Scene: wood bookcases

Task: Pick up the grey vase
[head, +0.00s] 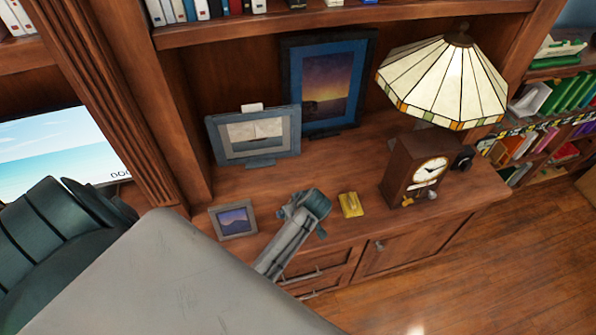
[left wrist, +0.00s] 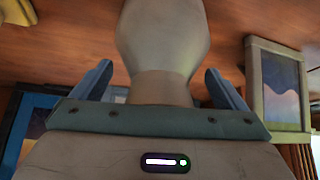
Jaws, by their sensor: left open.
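The grey vase (left wrist: 163,40) shows large in the left wrist view, with its narrower part between my left gripper's (left wrist: 160,86) two blue fingers. The fingers are open, with a visible gap on each side of the vase. Whether the vase touches the palm I cannot tell. In the head view my left gripper (head: 306,205) is over the front of the wooden desk top (head: 375,160); I cannot make out the vase there, and the gripper and arm seem to hide it. My right gripper is in neither view.
A small picture frame (head: 233,219) stands left of the gripper, and a yellow object (head: 351,205) lies to its right. A clock (head: 415,168) and a lamp (head: 445,80) stand further right. Larger frames (head: 255,135) stand behind. A dark chair (head: 55,245) is at left.

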